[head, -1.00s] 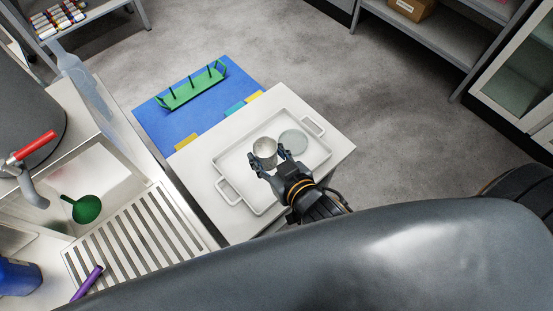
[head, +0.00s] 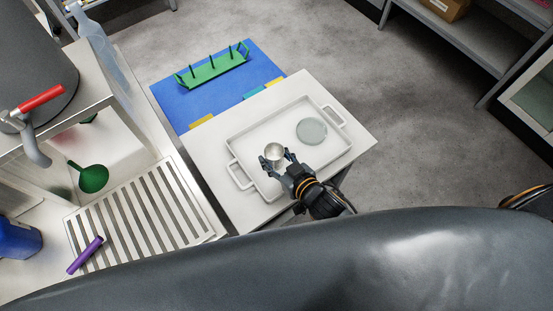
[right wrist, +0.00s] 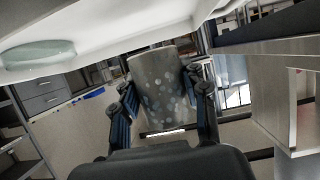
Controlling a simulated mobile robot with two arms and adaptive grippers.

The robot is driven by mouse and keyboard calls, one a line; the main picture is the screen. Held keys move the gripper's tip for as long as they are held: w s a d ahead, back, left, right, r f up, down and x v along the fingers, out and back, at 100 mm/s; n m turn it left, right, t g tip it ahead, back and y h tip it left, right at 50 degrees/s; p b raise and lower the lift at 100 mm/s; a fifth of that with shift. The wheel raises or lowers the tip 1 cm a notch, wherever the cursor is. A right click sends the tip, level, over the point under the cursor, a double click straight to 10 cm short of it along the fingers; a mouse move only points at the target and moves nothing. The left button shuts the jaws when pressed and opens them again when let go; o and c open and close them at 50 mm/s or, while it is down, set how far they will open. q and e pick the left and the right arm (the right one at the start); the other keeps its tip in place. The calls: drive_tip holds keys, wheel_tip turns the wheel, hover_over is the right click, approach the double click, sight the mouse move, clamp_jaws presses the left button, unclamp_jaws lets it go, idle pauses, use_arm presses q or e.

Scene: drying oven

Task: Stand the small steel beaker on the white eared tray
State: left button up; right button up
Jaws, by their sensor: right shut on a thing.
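The small steel beaker (head: 274,151) is upright between the fingers of my right gripper (head: 276,161), over the near-left part of the white eared tray (head: 238,140). In the right wrist view the beaker (right wrist: 162,85) is between the two fingers of the right gripper (right wrist: 160,105), which is shut on it. The beaker is at or just above the tray floor; I cannot tell whether it touches. The tray lies on a white table, with an ear at each end. My left gripper is not in view.
A round glass dish (head: 311,131) lies in the tray to the right of the beaker. A blue mat (head: 190,104) with a green rack (head: 213,70) is behind. A slatted metal drainer (head: 140,220) with a purple tube (head: 85,255) is at left.

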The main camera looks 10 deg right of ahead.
drive_tip(key=shift+w+d+f, duration=0.2)
drive_tip(key=shift+w+f, duration=0.25)
drive_tip(key=shift+f, duration=0.1)
drive_tip(key=shift+w+d+f, duration=0.2)
drive_tip(key=shift+w+f, duration=0.25)
drive_tip(key=shift+f, duration=0.1)
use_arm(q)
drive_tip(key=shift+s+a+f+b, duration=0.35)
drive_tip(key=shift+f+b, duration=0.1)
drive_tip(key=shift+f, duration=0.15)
use_arm(e)
drive_tip(key=shift+f, duration=1.6)
drive_tip(key=shift+f, duration=0.1)
drive_tip(key=o, duration=1.1)
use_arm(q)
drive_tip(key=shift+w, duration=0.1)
use_arm(e)
drive_tip(key=shift+o, duration=0.2)
drive_tip(key=shift+r, duration=0.2)
drive_tip(key=p+v, duration=0.1)
drive_tip(key=v, duration=1.1)
drive_tip(key=shift+f, duration=0.1)
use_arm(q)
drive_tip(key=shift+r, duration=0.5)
